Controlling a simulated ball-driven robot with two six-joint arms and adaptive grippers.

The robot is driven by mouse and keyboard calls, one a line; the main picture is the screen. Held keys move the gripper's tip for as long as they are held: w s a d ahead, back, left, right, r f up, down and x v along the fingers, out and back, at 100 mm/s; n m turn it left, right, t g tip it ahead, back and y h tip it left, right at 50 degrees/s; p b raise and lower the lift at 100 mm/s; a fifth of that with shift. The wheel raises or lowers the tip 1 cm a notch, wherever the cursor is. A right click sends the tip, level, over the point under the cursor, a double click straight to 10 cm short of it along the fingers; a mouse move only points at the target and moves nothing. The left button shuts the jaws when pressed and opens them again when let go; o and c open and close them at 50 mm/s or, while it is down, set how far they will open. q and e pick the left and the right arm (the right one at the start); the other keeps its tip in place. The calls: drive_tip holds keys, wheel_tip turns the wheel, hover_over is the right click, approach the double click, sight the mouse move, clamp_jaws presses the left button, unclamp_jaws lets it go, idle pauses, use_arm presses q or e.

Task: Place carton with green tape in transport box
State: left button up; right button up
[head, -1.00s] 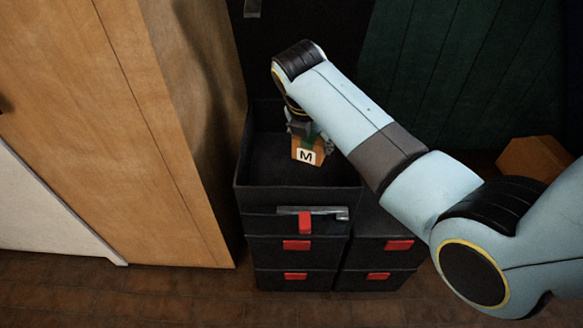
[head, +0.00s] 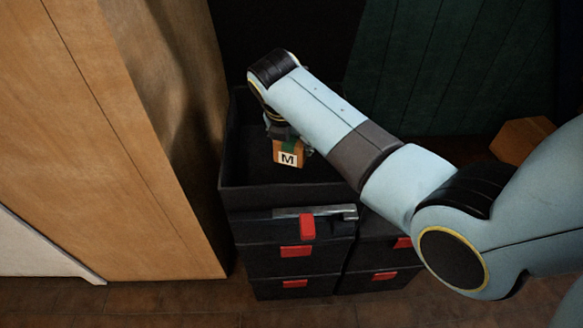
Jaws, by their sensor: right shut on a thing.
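The carton (head: 288,159) is small and brown, with a white label marked M and green tape on its top. My right gripper (head: 285,137) is shut on it from above. The arm and wrist hide part of the gripper and the carton's far side. The carton is over or within the open black transport box (head: 243,198); I cannot tell whether it touches the box floor. My left gripper is not in view.
The open box tops a stack of black boxes with red latches (head: 296,252). A tall wooden cabinet (head: 130,130) stands close on the left. A dark green panel (head: 440,70) is behind. Another brown carton (head: 522,140) is at the right. Brown tiled floor lies in front.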

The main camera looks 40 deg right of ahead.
wheel_tip(320, 180, down, 4)
drive_tip(key=shift+r+b, duration=0.2)
drive_tip(key=shift+b, duration=0.2)
wheel_tip(320, 180, down, 4)
drive_tip(key=shift+r+b, duration=0.25)
drive_tip(key=shift+b, duration=0.35)
drive_tip(key=shift+r, duration=0.1)
drive_tip(key=o, duration=1.4)
drive_tip(key=p+v, duration=0.4)
drive_tip(key=v, duration=0.7)
drive_tip(key=shift+s+a+r, duration=0.1)
drive_tip(key=shift+a+r, duration=0.05)
drive_tip(key=shift+r, duration=0.3)
